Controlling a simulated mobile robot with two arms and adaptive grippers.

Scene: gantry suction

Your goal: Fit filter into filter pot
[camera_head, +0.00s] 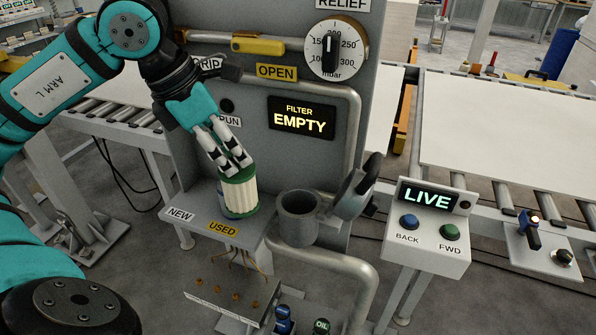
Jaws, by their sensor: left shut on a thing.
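My left gripper (235,165) comes in from the upper left and is shut on the top of a filter (240,195). The filter is a cream pleated cylinder with a green top, held upright above or at the grey shelf marked NEW and USED; I cannot tell if it touches the shelf. Something blue shows behind its lower left side. The filter pot (298,222), a grey open cup, is just right of the filter, and no filter shows in it. Its lid (354,194) is swung open to the right. A display (301,118) reads FILTER EMPTY. My right gripper is not in view.
The shelf (196,225) stands out from the grey panel, with a lower ledge (222,297) beneath. A grey pipe bends around the pot. A control box (428,240) with BACK and FWD buttons stands to the right, before a roller conveyor with white boards (510,130).

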